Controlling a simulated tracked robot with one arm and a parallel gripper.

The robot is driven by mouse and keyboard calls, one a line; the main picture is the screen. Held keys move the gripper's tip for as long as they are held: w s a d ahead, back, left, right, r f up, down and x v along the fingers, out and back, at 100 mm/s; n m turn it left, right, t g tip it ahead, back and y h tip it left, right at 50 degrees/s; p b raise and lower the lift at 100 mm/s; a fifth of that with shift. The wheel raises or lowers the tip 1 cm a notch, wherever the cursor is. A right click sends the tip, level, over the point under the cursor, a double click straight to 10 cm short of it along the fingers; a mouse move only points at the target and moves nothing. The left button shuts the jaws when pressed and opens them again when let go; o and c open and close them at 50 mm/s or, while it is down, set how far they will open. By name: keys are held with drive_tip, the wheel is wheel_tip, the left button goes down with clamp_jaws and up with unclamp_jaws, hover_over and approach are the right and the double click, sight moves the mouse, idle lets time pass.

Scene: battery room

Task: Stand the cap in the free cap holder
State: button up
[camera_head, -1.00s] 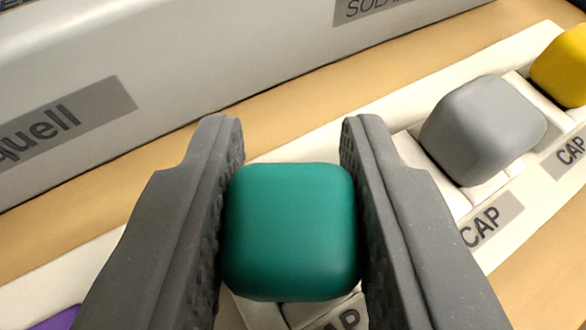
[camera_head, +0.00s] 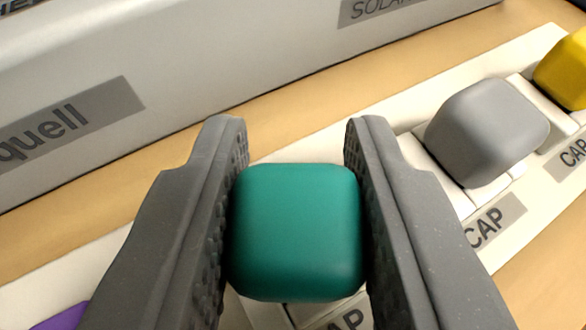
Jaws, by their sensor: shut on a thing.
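A teal cap (camera_head: 296,232) with rounded corners is between the two dark finger pads of my gripper (camera_head: 298,190), which is shut on it. The cap is over the white holder rack (camera_head: 400,125), in line with the row of caps. Part of a holder and a CAP label (camera_head: 350,320) show just below it. Whether the cap rests in that holder or hangs above it is hidden by the cap and fingers.
A grey cap (camera_head: 487,132) stands in the holder to the right, close to my right finger. A yellow cap (camera_head: 565,75) is farther right. A purple thing (camera_head: 62,317) shows at lower left. A grey-white labelled box (camera_head: 200,60) lies behind the rack on the wooden surface.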

sight(297, 195)
drive_tip(key=shift+r+p, duration=0.35)
drive_tip(key=shift+r, duration=0.55)
idle(1.5)
drive_tip(key=shift+r, duration=0.35)
drive_tip(key=shift+r, duration=0.35)
idle(0.7)
drive_tip(key=o, duration=0.7)
